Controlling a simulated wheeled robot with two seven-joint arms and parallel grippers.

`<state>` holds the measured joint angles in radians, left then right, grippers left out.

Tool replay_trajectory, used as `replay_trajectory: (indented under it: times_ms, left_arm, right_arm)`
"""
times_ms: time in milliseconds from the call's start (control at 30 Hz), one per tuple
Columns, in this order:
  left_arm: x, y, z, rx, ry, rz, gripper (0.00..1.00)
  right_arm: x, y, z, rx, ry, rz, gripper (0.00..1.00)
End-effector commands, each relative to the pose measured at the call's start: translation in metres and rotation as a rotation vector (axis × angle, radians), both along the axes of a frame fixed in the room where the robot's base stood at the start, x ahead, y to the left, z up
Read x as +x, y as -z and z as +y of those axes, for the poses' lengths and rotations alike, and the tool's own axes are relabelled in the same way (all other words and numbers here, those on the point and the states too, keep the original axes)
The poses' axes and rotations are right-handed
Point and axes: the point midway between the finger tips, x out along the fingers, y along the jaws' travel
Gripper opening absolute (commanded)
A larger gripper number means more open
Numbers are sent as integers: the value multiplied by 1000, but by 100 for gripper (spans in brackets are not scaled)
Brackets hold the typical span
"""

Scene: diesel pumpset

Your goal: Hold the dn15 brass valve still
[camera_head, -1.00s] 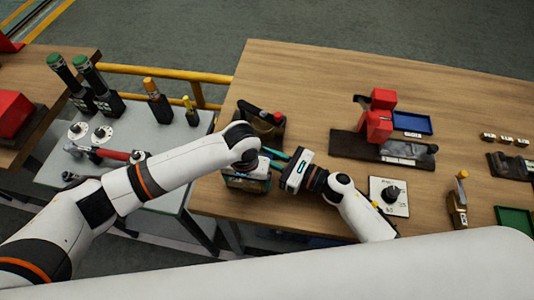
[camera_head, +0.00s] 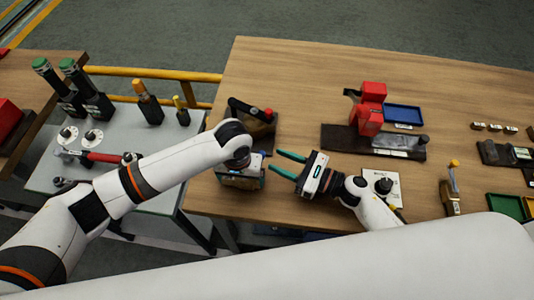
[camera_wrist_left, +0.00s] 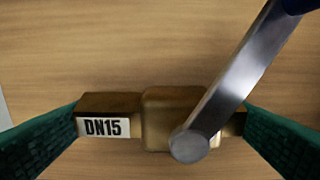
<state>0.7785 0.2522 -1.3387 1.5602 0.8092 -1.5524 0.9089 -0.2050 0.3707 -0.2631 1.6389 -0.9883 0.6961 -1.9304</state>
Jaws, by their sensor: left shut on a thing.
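The dn15 brass valve is seen in the left wrist view (camera_wrist_left: 172,112), with a white DN15 label on its left end. A grey metal lever (camera_wrist_left: 232,88) runs from it up to the right, to a dark blue grip at the corner. My left gripper (camera_head: 241,181) points down at the table's left edge. Its green fingers are shut on the valve's two ends. The valve is hidden under this gripper in the head view. My right gripper (camera_head: 281,162) is open and empty, just right of my left gripper, its teal fingers pointing left.
A red fixture (camera_head: 371,112) and a blue tray (camera_head: 404,115) are further right. A grey side table (camera_head: 120,150) is at left, with green-topped tools. The table's back middle is clear.

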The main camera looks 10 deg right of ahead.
Motion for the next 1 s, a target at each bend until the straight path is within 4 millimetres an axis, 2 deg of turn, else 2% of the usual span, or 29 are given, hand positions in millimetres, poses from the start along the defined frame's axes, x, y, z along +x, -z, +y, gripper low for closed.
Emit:
replay_trajectory:
  times_ms: [100,300,667,700,867,933,1000]
  left_arm:
    - [0,0,0,0,-1,-1,55]
    - [0,0,0,0,0,-1,55]
    - [0,0,0,0,0,-1,55]
    - [0,0,0,0,0,-1,55]
    - [0,0,0,0,0,-1,55]
    - [0,0,0,0,0,-1,55]
    - [0,0,0,0,0,-1,55]
  right_arm:
    - [-16,1,-21,-1,1,3,39]
    - [-31,0,-43,1,1,1,39]
    - [-36,0,-49,0,-1,-1,39]
    - [-36,0,-49,0,0,-1,37]
    - [-33,-12,-48,40,-7,12,11]
    - [-30,-29,-46,101,-20,33,0]
    - [-27,-55,-42,194,-44,70,0]
